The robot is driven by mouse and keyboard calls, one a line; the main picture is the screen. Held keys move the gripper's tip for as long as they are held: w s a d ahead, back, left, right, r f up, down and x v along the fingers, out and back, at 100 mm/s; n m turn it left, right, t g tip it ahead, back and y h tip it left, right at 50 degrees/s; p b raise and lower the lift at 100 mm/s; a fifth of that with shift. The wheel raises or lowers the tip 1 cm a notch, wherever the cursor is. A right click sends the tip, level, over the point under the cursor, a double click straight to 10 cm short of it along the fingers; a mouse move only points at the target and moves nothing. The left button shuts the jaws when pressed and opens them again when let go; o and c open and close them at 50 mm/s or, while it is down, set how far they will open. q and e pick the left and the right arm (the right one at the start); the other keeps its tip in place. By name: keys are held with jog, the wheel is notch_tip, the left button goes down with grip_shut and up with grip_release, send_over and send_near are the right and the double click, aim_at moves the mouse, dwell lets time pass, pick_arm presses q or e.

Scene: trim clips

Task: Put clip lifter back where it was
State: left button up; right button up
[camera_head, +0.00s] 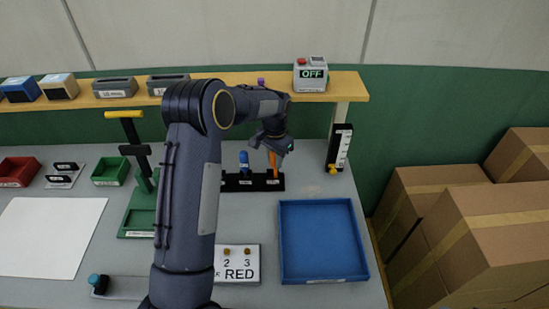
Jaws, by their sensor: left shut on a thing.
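My left arm reaches up the middle of the view and bends right at the elbow. My left gripper (273,151) is shut on the orange handle of a tool, which I take for the clip lifter (273,168). The clip lifter stands roughly upright at the right part of the black tool rack (241,185). Whether its lower end is fully seated in the rack is too small to tell. My right gripper is out of view.
A blue-handled tool (244,161) stands in the rack, left of the clip lifter. A blue tray (324,276) lies in front to the right. A black gauge stand (340,148) is right of the rack. A shelf (345,84) with an OFF box (310,74) runs behind.

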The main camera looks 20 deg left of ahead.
pick_arm(q)
jog(key=shift+f, duration=0.15)
jog(key=o, duration=1)
